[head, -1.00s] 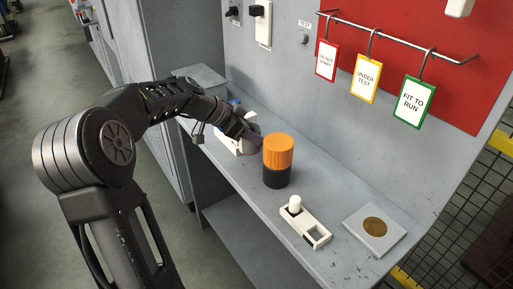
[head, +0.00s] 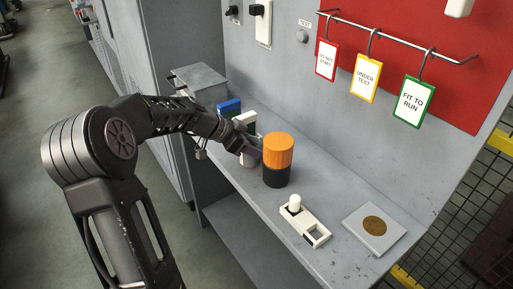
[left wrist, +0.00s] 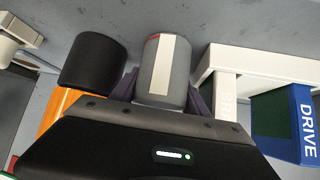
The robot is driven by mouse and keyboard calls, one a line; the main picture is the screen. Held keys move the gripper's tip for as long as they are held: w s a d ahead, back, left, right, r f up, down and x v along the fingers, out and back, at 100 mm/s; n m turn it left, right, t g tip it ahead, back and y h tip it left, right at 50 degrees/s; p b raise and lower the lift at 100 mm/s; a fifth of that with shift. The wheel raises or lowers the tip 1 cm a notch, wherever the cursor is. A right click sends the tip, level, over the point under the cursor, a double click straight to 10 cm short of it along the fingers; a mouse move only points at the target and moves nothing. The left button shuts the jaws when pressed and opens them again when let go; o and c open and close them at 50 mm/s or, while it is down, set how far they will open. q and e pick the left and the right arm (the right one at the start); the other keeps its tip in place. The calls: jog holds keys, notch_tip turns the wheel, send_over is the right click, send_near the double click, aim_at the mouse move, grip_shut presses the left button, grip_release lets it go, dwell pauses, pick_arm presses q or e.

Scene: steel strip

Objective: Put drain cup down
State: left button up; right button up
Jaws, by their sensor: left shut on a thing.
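The drain cup (left wrist: 165,70) is a small grey cylinder with a pale strip and a red line near one end. My left gripper (left wrist: 164,88) is shut on it, with one purple-grey finger on each side. In the head view my left gripper (head: 246,147) is just left of the orange and black cylinder, and a little of the drain cup (head: 250,161) shows below the fingers, low over the grey shelf (head: 330,184). The fingers hide much of it there. I cannot tell whether its base touches the shelf. My right gripper is not in view.
The orange-topped black cylinder (head: 277,160) stands close beside the cup. A white holder (head: 245,121) with green and blue blocks (head: 229,107) is behind. A white slotted block (head: 304,221) and a grey plate with a brass disc (head: 374,229) lie nearer. Tags hang above.

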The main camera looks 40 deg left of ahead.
pick_arm(q)
jog(key=o, duration=1.3)
jog(key=shift+r+p, duration=0.2)
jog(key=shift+p, duration=0.15)
jog(key=shift+s+a+r, duration=0.15)
jog(key=shift+s+a, duration=0.1)
jog(key=b+v, duration=0.1)
jog(key=v, duration=1)
jog(key=shift+b, duration=0.4)
jog(key=shift+o, duration=0.5)
jog(key=shift+s, duration=0.1)
